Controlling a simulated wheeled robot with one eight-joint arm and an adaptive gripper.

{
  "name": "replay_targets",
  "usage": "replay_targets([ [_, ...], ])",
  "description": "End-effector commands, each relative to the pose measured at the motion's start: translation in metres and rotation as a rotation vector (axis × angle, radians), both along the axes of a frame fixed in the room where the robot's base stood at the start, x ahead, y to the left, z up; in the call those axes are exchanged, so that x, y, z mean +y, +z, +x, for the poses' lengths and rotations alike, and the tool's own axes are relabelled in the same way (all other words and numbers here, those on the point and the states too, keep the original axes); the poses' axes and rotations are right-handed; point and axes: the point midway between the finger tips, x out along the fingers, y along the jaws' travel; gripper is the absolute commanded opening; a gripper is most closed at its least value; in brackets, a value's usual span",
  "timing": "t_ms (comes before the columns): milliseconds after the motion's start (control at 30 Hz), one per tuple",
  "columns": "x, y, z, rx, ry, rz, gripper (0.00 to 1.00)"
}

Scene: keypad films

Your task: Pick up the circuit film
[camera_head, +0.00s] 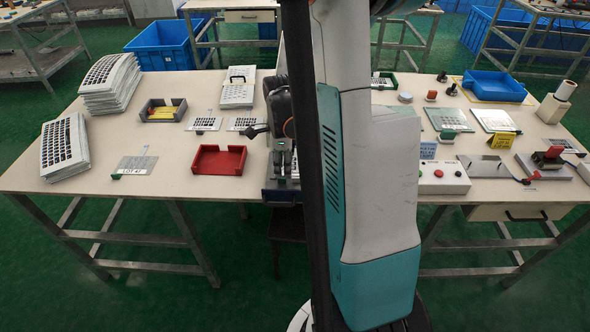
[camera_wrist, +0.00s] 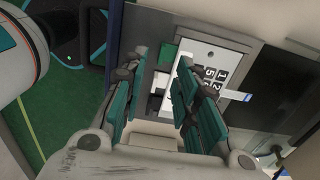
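My gripper (camera_wrist: 162,62) is open, its two dark and teal fingers apart, over a dark grey fixture (camera_wrist: 248,48) in the wrist view. A white keypad sheet (camera_wrist: 207,62) with black number keys lies in the fixture, partly behind the right finger. In the head view, two small printed films with tails, a left one (camera_head: 204,124) and a right one (camera_head: 242,124), lie flat left of my arm. My gripper (camera_head: 283,150) is partly hidden there.
A red tray (camera_head: 219,160) and a dark tray with yellow pieces (camera_head: 163,110) stand left of my arm. Stacks of keypad sheets (camera_head: 110,82) fill the far left. A control box (camera_head: 442,178) and a blue bin (camera_head: 494,86) are right. Bare table (camera_head: 90,187) shows at front left.

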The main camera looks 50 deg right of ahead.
Motion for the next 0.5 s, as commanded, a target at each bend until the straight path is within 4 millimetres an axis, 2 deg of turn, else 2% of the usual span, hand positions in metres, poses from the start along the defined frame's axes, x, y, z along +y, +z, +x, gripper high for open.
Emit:
replay_targets([
  [233,-0.004,-0.038,-0.004,0.000,0.001,0.000,0.28],
  [333,-0.004,-0.045,-0.004,0.000,0.001,0.000,0.28],
  [500,-0.004,-0.045,-0.004,0.000,0.001,0.000,0.28],
])
